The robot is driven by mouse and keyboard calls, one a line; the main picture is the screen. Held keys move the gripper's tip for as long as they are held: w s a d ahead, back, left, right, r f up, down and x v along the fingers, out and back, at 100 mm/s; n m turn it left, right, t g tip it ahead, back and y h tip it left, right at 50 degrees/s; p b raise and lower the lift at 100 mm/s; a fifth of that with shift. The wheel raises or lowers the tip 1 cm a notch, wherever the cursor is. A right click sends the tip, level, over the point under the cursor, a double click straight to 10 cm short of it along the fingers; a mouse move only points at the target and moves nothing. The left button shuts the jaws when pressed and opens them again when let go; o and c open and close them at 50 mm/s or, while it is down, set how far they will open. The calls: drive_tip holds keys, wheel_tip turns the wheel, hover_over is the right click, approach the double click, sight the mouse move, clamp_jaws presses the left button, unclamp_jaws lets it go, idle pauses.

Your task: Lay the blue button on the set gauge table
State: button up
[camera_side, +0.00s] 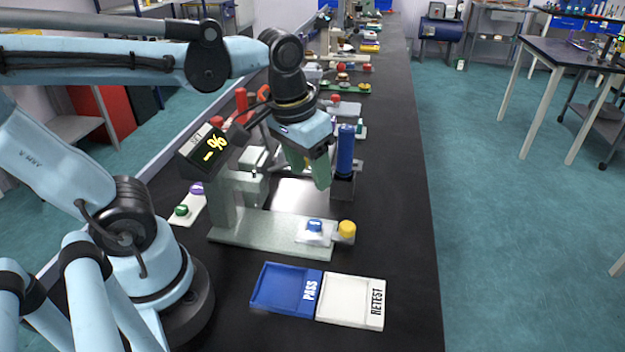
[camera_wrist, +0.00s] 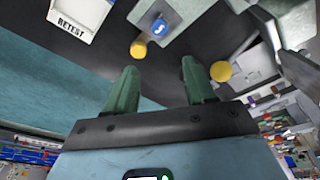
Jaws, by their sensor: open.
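The blue button (camera_side: 315,226) rests on a small pale square plate at the right end of the set gauge's light base (camera_side: 250,232). In the wrist view the blue button (camera_wrist: 159,27) shows a white mark on top, near the upper middle. The set gauge's display (camera_side: 205,145) is lit yellow-green on the left. My gripper (camera_side: 307,178) hangs above and behind the button, clear of it. Its green fingers (camera_wrist: 160,82) are apart with nothing between them. Which surface is the set gauge table is not certain from these views.
A yellow knob (camera_side: 347,229) stands right beside the plate. A blue cylinder (camera_side: 345,150) stands upright just right of my gripper. A blue PASS tray (camera_side: 280,290) and white RETEST tray (camera_side: 350,302) lie in front. Green and purple buttons sit on a strip (camera_side: 188,206) at left.

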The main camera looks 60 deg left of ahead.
drive_tip(key=shift+w+a+f+m+t, duration=0.15)
drive_tip(key=shift+w+f+m+t, duration=0.15)
drive_tip(key=shift+t, duration=0.5)
drive_tip(key=shift+w+a+f+m+t, duration=0.15)
drive_tip(key=shift+m+t, duration=0.15)
drive_tip(key=shift+t, duration=0.5)
drive_tip(key=shift+w+a+f+m+t, duration=0.15)
drive_tip(key=shift+w+f+m+t, duration=0.15)
drive_tip(key=shift+t, duration=0.5)
